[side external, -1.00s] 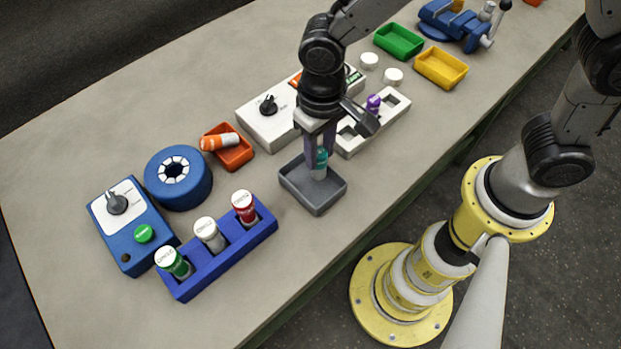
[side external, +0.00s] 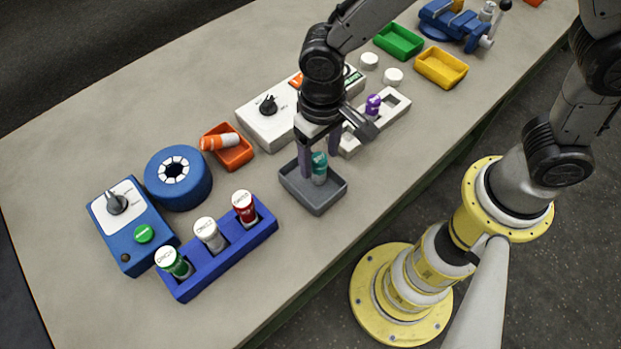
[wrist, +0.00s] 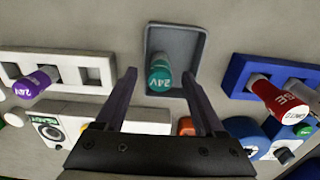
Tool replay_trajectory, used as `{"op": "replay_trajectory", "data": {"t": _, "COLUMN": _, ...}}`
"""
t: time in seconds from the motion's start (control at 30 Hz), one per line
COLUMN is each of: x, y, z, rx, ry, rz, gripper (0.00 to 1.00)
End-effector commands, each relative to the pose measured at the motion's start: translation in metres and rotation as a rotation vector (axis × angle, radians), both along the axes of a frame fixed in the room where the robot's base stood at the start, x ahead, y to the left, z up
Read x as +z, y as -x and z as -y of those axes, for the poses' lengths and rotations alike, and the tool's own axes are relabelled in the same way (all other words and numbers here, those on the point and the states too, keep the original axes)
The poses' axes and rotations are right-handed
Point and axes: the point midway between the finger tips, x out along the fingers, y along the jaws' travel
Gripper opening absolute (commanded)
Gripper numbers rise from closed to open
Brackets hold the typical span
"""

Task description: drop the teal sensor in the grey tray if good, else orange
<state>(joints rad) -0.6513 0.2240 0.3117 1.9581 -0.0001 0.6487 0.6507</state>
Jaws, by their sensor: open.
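The teal sensor (side external: 319,167), a small cylinder with a pale lower part, stands in the grey tray (side external: 331,199). In the wrist view the teal sensor (wrist: 160,73) shows its 24V label inside the grey tray (wrist: 195,38). My gripper (side external: 319,169) is open, with one finger on each side of the sensor and gaps between. In the wrist view my gripper (wrist: 160,75) also has its fingers spread apart. The orange tray (side external: 238,158) is to the left and holds an orange and white cylinder (side external: 220,142).
A white tester box (side external: 262,124) with a knob stands behind the grey tray. A white rack (side external: 392,112) holds a purple sensor (side external: 373,104). A blue rack (side external: 235,240) with several cylinders is at front left. Green (side external: 398,41) and yellow (side external: 441,68) trays are farther back.

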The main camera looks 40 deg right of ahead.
Motion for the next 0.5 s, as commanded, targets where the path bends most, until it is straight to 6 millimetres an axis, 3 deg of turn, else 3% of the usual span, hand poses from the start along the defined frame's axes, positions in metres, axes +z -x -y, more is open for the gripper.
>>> {"op": "replay_trajectory", "data": {"t": 0.17, "x": 0.015, "y": -0.001, "z": -0.001, "rx": 0.000, "ry": -0.004, "rz": 0.005, "gripper": 0.71}}
{"op": "replay_trajectory", "data": {"t": 0.5, "x": 0.087, "y": -0.001, "z": -0.001, "rx": 0.000, "ry": -0.005, "rz": 0.007, "gripper": 0.71}}
